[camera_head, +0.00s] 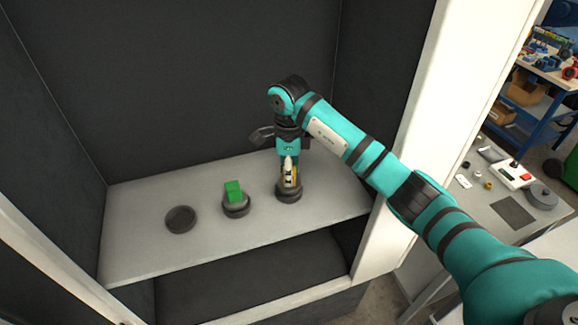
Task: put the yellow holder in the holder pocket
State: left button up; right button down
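A small yellow and white piece (291,176), which looks like the yellow holder, stands upright at the right-hand dark round base (289,192) on the grey shelf. My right arm comes in from the right, and its gripper (289,160) hangs directly over this piece. Grey gripper parts stick out to both sides above it. The wrist hides the fingertips, so I cannot tell whether they touch the piece or how far it sits in the base. My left gripper is out of view.
A green block (234,191) sits on a dark round base (236,207). An empty dark round base (180,220) lies farther left. The grey shelf (135,240) has dark walls around it. A side table (475,215) with small parts stands at the right.

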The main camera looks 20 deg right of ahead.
jog(key=shift+f, duration=0.1)
jog(key=c, duration=0.9)
grip_release()
jog(key=shift+r, duration=0.25)
notch_tip(320, 180, up, 12)
jog(key=p, duration=0.5)
jog(key=shift+f, duration=0.2)
jog(key=shift+a, duration=0.1)
